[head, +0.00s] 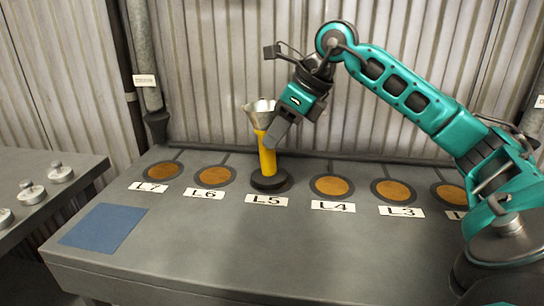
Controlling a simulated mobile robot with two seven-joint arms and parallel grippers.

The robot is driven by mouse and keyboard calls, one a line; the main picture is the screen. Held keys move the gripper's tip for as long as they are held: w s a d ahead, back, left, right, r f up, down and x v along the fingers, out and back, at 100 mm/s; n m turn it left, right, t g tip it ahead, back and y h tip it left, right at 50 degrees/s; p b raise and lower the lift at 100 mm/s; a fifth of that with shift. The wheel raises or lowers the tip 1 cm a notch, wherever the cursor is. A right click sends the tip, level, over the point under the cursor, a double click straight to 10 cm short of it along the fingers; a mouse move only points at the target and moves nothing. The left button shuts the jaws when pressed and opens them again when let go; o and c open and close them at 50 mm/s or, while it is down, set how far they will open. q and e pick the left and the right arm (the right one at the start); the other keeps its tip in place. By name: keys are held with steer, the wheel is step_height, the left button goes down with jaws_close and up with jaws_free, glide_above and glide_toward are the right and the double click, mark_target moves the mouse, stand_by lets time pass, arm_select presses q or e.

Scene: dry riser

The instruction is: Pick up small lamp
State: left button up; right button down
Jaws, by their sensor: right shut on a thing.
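The small lamp (267,158) has a yellow stem, a silver flared head and a dark round base. It stands upright at the round spot behind the label L5 (267,200), and its base covers that spot. My right gripper (274,137) comes down from the upper right and is shut on the upper stem, just under the silver head. Whether the base touches the bench or is slightly above it, I cannot tell. My left gripper is not in view.
The grey bench (300,250) has a row of orange discs with labels such as L6 (214,177) and L4 (332,187). A blue square (103,228) lies at the front left. A side table (55,200) holds several metal knobs. A corrugated wall stands close behind.

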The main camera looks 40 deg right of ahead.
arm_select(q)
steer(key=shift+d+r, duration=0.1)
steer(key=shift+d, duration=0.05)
arm_select(e)
steer(key=shift+r, duration=0.25)
